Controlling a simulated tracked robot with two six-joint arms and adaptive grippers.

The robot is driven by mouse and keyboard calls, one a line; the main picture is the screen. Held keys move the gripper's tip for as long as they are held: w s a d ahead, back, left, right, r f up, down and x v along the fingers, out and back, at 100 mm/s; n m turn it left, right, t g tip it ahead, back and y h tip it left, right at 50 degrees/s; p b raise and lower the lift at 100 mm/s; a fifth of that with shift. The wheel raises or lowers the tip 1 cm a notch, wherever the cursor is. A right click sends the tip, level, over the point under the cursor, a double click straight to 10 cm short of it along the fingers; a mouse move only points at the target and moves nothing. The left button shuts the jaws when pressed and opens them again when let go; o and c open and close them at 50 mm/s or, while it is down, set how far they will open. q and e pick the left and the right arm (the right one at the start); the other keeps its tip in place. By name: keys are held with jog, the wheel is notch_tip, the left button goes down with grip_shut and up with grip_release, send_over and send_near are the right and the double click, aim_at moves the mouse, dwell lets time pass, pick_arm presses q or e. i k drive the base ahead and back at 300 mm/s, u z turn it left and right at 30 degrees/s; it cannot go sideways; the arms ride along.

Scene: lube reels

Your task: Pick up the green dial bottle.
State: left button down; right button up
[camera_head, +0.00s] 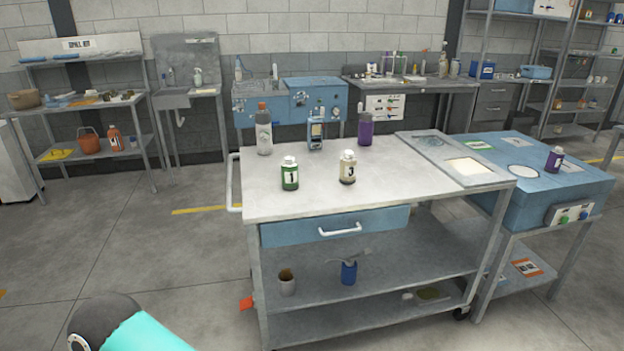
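The green dial bottle (290,177) stands upright near the front left of the white-topped cart (240,193). It has a white cap and a pale label with a dark mark. Part of an arm of mine, teal and dark, shows at the bottom left, well short of the cart. Neither of my grippers is in view.
Floor left of the cart is clear.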

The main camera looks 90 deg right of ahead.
aim_at(290, 174)
jog(key=z, duration=0.25)
jog(key=i, duration=0.25)
jog(key=z, duration=2.1)
jog(key=k, duration=0.35)
jog(key=z, duration=0.5)
jog(key=i, duration=1.1)
jog(key=u, duration=0.25)
